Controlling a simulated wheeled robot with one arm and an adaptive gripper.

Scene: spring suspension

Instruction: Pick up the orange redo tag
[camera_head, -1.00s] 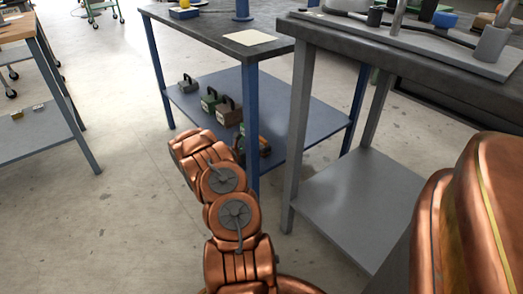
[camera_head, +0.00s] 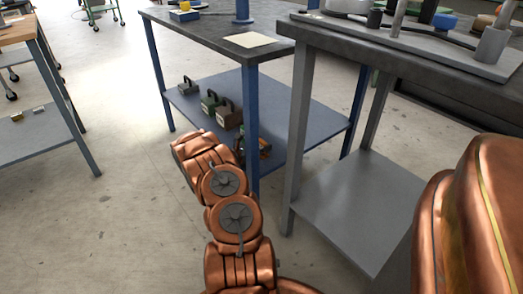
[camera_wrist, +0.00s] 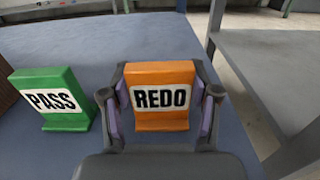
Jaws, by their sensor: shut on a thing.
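The orange redo tag (camera_wrist: 160,75) stands upright in the middle of the wrist view, its white REDO label facing the camera. My gripper (camera_wrist: 160,105) has one finger against each side of the tag and is shut on it. The tag's base appears at or very near the blue shelf (camera_wrist: 150,30); I cannot tell whether it is lifted. In the head view my copper arm reaches to the lower shelf of the blue-legged table, and the gripper and tag are mostly hidden behind the arm and table leg.
A green PASS tag (camera_wrist: 52,98) stands close to the left of my gripper. Several weights with handles, such as a brown one (camera_head: 229,115), sit on the same shelf (camera_head: 300,110). A blue table leg (camera_head: 251,120) stands close to my arm. A grey table (camera_head: 345,205) is at the right.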

